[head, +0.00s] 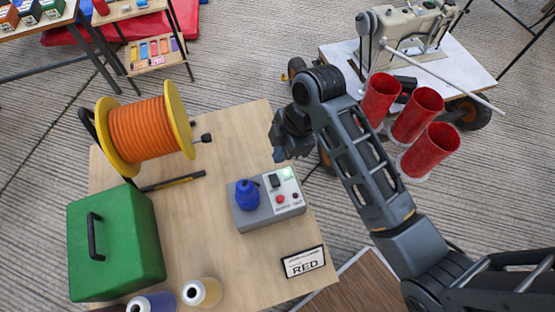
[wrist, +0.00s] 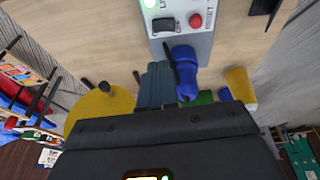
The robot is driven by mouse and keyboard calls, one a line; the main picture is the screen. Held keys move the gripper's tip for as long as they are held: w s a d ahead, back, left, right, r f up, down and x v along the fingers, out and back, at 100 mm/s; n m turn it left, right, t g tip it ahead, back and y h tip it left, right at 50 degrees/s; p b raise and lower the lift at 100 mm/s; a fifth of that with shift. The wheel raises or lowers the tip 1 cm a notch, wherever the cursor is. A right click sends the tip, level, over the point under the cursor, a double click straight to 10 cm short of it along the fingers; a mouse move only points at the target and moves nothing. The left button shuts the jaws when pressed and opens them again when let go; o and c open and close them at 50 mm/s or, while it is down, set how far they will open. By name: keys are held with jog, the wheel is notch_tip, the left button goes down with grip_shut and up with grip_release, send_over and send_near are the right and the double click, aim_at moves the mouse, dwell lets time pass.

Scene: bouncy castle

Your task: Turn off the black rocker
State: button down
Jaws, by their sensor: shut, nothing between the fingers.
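A grey control box (head: 268,222) sits on the wooden table. The black rocker (head: 274,181) is on its top panel, beside a lit green lamp (head: 288,173) and above a red button (head: 280,199). In the wrist view the rocker (wrist: 163,24) lies near the top, left of the red button (wrist: 195,20). The rocker's tilt is too small to tell. My gripper (head: 280,155) is shut and empty, above the table just beyond the box, apart from the rocker. Its fingers (wrist: 158,85) point towards the box in the wrist view.
A blue knob-like part (head: 247,195) stands on the box's left side. Red cups (head: 413,115) and a sewing machine (head: 410,28) are at the right.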

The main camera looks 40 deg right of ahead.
jog(key=shift+v, duration=2.05)
jog(key=shift+w, duration=0.1)
jog(key=shift+w+d+r+g, duration=0.1)
jog(key=shift+d+r+g, duration=0.15)
jog(key=shift+g, duration=0.25)
jog(key=shift+f, duration=0.15)
send_near(273, 182)
jog(key=x, duration=0.5)
jog(key=shift+w+p, duration=0.1)
jog(key=shift+p, duration=0.2)
jog(key=shift+f, duration=0.5)
jog(key=shift+f, duration=0.1)
